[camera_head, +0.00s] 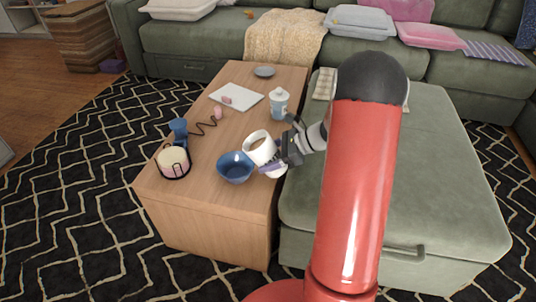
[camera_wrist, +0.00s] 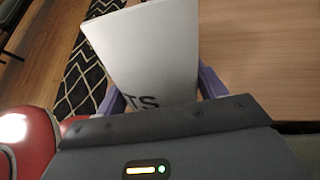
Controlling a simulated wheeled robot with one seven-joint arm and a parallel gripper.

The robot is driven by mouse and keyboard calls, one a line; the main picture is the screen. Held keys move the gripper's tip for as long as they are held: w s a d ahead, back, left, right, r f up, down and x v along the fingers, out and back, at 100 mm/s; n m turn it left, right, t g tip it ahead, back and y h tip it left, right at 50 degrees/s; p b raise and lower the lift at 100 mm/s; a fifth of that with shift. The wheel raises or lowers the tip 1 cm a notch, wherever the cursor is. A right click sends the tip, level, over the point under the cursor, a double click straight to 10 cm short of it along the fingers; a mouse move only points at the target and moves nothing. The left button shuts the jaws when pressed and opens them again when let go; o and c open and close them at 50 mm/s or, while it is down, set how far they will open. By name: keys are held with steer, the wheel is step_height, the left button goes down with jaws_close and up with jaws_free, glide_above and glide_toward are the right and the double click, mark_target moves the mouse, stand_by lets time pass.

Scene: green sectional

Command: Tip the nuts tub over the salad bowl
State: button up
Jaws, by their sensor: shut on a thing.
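The nuts tub (camera_head: 260,148) is white and held just above and to the right of the salad bowl, tilted with its brownish mouth showing toward the left. In the wrist view the tub (camera_wrist: 150,50) fills the space between the purple fingers, with the dark letters "TS" partly visible. The salad bowl (camera_head: 235,168) is blue and stands upright near the table's right edge; no contents can be made out. My gripper (camera_head: 272,163) is shut on the tub, reaching in from the right. Whether any nuts are falling cannot be told.
The wooden table (camera_head: 205,207) also holds a candle-like jar in a dark holder (camera_head: 173,162), a blue object (camera_head: 179,128), a pale lidded cup (camera_head: 279,103), a white board (camera_head: 236,96) and a grey dish (camera_head: 265,71). A green ottoman (camera_head: 440,170) adjoins the table's right side.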

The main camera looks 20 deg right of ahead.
stand_by(0.5)
steer(key=shift+p, duration=0.4)
steer(key=shift+s+d+f+h, duration=0.1)
steer(key=shift+d+f+h, duration=0.1)
steer(key=shift+f+h, duration=0.1)
steer(key=shift+r+g+h+p, duration=0.3)
steer(key=shift+r+p, duration=0.05)
steer(key=shift+p, duration=0.45)
steer(key=shift+d, duration=0.1)
steer(key=shift+r+h+p, duration=0.25)
steer(key=shift+h+p, duration=0.15)
steer(key=shift+p, duration=0.3)
steer(key=shift+s, duration=0.1)
